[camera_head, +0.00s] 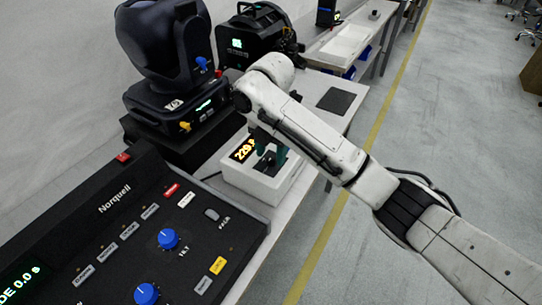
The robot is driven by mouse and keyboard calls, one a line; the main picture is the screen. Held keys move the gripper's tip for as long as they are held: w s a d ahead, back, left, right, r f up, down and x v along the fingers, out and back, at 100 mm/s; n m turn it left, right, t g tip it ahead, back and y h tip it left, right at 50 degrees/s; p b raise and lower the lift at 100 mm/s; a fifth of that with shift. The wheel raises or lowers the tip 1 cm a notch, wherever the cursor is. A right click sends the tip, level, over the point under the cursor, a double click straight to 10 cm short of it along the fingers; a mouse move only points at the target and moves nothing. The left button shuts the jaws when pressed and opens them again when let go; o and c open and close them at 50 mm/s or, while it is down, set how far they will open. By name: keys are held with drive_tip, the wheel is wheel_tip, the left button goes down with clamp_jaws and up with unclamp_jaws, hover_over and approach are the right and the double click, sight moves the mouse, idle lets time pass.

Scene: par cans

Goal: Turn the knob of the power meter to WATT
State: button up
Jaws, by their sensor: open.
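The power meter (238,177) is a low white box on the bench, left of the middle of the view. Its lit orange display (241,150) shows digits starting with 229, partly cut off by my arm. A dark knob area (266,162) lies right of the display on its top face. The knob's pointer and its labels are too small and too covered to read. I cannot tell whether the fingers touch the knob.
A black Norquell console (125,235) with blue knobs fills the front left. A black moving-head light (165,50) stands behind the meter on the left, another black fixture (255,32) farther back. A dark mat (338,100) lies beyond my arm.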

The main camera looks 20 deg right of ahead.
drive_tip(key=shift+f, duration=0.55)
clamp_jaws()
